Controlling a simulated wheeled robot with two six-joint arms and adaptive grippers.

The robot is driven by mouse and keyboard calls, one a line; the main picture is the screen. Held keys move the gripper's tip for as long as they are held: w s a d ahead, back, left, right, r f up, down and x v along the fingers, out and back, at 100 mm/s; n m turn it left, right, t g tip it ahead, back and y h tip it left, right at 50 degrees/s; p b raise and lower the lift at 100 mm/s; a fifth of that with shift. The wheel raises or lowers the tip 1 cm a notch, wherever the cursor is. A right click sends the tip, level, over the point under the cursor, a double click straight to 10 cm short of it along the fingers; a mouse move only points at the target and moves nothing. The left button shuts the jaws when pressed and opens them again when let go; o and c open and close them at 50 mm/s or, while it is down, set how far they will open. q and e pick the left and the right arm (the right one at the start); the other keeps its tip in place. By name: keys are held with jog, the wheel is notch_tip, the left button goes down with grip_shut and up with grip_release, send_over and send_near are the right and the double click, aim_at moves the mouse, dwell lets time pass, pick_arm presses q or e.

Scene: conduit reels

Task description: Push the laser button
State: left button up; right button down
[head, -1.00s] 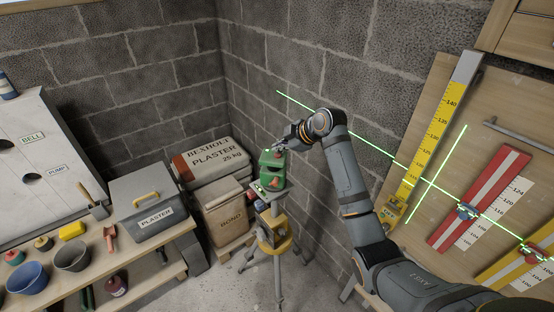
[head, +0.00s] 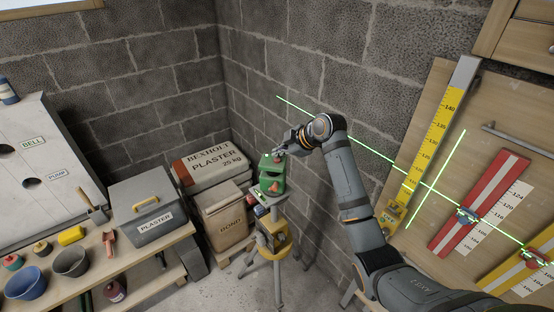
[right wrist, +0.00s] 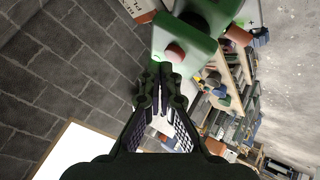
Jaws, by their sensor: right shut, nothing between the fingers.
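The green laser unit (head: 271,175) stands on a yellow and grey tripod (head: 272,240) near the wall corner. A red button (head: 279,157) shows at its top and another reddish part on its front. My right gripper (head: 281,153) is shut and empty, its tips close to the top button. In the right wrist view, the green unit (right wrist: 200,38) is just beyond the shut fingertips (right wrist: 164,70), and a pinkish-red round button (right wrist: 175,52) lies right by them. I cannot tell whether they touch. Green laser lines (head: 437,180) cross the wall and the board. My left gripper is not in view.
A wooden board (head: 440,140) with yellow and red rulers leans at the right. A workbench (head: 90,270) with pots, tools and a grey plaster box (head: 152,205) is at the left.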

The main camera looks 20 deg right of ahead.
aim_at(279, 160)
dwell(0.3)
jog(key=shift+f, duration=0.45)
dwell(0.3)
jog(key=shift+r+p, duration=0.45)
jog(key=shift+p, duration=0.05)
jog(key=shift+r, duration=0.15)
jog(key=shift+r+p, duration=0.35)
jog(key=shift+p, duration=0.05)
notch_tip(279, 160, up, 5)
jog(key=p, duration=0.3)
jog(key=shift+r+p, duration=0.1)
jog(key=shift+p, duration=0.3)
